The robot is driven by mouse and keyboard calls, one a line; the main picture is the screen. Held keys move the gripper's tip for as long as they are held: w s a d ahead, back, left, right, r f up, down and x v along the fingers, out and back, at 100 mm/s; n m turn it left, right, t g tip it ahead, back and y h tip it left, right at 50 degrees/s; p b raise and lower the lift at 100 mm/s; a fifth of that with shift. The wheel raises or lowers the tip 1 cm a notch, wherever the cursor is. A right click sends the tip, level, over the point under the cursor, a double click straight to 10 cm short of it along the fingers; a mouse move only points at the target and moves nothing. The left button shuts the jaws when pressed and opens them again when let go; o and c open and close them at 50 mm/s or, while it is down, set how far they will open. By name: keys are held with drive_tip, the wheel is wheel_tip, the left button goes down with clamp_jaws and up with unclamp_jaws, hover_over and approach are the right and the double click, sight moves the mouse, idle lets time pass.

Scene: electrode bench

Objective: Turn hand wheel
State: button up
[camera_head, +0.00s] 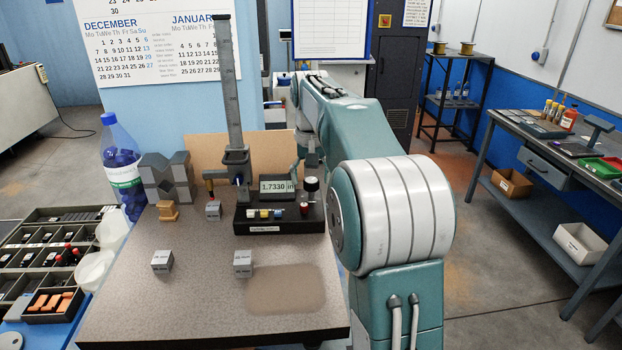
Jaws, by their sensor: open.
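A digital height gauge with a tall grey column (233,95) stands at the back of the speckled bench plate (135,305). Its display (277,187) reads about 1.7330. A small dark round knob (311,184) is at the right of the display, with a red-topped knob (305,208) below it. I cannot tell which of these, if either, is the hand wheel; no larger wheel shows.
Small metal blocks (162,261) and (243,264) stand on the plate, with a third block (213,210) behind. V-shaped grey blocks (168,180) and a bottle (122,165) stand at the left. The plate's front is mostly clear. A side bench (560,150) stands at right.

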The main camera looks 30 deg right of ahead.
drive_tip(key=shift+f, duration=0.2)
drive_tip(key=c, duration=1.2)
drive_tip(key=shift+o, duration=0.2)
